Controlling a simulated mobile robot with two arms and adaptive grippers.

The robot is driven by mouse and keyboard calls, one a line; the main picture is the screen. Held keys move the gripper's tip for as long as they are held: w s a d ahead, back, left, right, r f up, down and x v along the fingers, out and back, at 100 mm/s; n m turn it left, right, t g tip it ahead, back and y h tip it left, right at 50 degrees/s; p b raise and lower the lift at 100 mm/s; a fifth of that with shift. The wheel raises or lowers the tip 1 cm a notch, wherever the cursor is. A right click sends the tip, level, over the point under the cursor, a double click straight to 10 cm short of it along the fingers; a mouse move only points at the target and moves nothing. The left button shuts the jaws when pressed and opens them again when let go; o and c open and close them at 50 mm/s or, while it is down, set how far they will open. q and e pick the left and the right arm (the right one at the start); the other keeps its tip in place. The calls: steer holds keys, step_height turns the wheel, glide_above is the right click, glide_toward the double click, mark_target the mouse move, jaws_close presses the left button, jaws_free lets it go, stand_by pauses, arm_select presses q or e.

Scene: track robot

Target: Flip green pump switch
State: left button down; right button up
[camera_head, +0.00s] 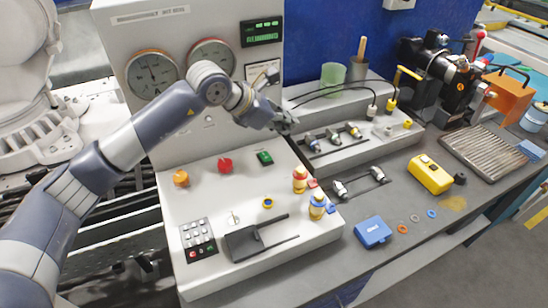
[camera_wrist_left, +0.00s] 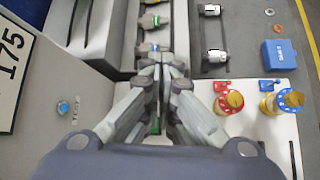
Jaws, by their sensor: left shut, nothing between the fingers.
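The green switch (camera_head: 265,158) sits on the sloped top of the grey control console (camera_head: 215,268), near its back edge, right of a red knob (camera_head: 225,165). My left gripper (camera_head: 288,124) is shut and empty, above and to the right of the green switch in the head view, apart from it. In the left wrist view the gripper's fingertips (camera_wrist_left: 163,62) are together, and a bit of the green switch (camera_wrist_left: 154,128) shows between the finger links; the rest is hidden. Which way the switch is set cannot be told. My right gripper is not in view.
The upright gauge panel (camera_head: 120,40) stands behind the console. Red-and-yellow and blue-and-yellow fittings (camera_head: 317,207) stand at the console's right side. A stepped block with connectors (camera_head: 345,150) lies right of the gripper.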

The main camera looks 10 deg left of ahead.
arm_select(q)
steer(key=w+a+y, duration=0.2)
steer(key=a, duration=0.3)
steer(key=shift+w+a+y, duration=0.15)
steer(key=shift+a+y, duration=0.15)
steer(key=shift+y, duration=0.1)
steer(key=shift+d, duration=0.1)
steer(key=b, duration=0.4)
glide_above(268, 158)
step_height(268, 158, down, 8)
steer(key=shift+w+r, duration=0.1)
steer(key=shift+r, duration=0.1)
steer(key=shift+f+b, duration=0.45)
steer(key=shift+f, duration=0.05)
steer(key=shift+r, duration=0.1)
